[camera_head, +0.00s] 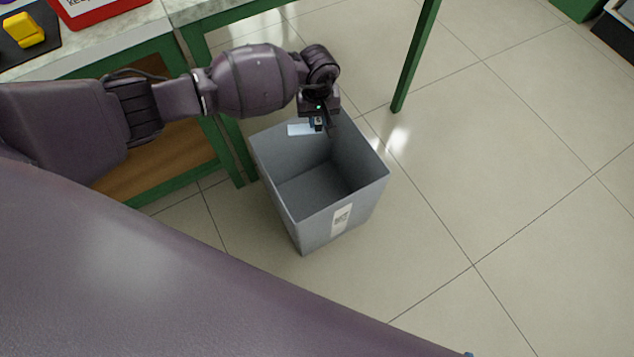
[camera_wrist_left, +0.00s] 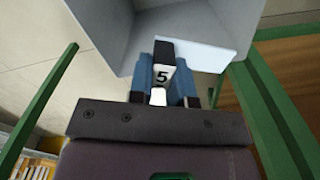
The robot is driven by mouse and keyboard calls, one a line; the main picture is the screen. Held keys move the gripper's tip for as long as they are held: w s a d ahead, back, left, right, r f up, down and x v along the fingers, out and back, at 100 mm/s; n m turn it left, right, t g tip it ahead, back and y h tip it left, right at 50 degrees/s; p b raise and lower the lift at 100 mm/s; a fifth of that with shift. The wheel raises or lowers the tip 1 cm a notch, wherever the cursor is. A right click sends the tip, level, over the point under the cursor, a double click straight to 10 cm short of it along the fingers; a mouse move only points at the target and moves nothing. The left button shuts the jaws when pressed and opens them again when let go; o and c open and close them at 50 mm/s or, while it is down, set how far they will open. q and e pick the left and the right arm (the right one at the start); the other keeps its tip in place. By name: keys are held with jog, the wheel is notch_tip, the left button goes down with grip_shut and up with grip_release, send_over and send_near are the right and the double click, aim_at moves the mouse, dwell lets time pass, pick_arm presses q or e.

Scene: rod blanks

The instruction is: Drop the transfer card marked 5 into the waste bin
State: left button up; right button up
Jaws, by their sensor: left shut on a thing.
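The transfer card (camera_head: 300,129) shows as a pale flat sheet beside my left gripper (camera_head: 319,124) in the head view. In the left wrist view, a black and white piece marked 5 (camera_wrist_left: 161,76) is between the blue fingers of my left gripper (camera_wrist_left: 162,88), which is shut on it. A pale sheet (camera_wrist_left: 205,55) extends to the right behind that piece. The grey waste bin (camera_head: 365,204) stands open on the floor, and my left gripper is over its far side. The bin also shows in the left wrist view (camera_wrist_left: 110,25). My right gripper is out of view.
A green-framed table with a pale top (camera_head: 185,10) stands behind and left of the bin. On it are a red sign (camera_head: 95,10) and a yellow object (camera_head: 24,30) on a dark mat. A green table leg (camera_head: 415,60) is right of the arm.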

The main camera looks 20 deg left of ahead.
aim_at(318, 132)
pick_arm(q)
jog(key=shift+f, duration=0.65)
notch_tip(318, 132, down, 4)
jog(key=shift+s+r+b, duration=0.1)
jog(key=shift+s+b, duration=0.05)
jog(key=shift+b, duration=0.9)
jog(key=shift+f, duration=0.35)
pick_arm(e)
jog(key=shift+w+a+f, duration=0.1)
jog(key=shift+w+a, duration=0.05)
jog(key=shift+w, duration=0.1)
pick_arm(q)
jog(key=o, duration=0.8)
jog(key=shift+o, duration=0.2)
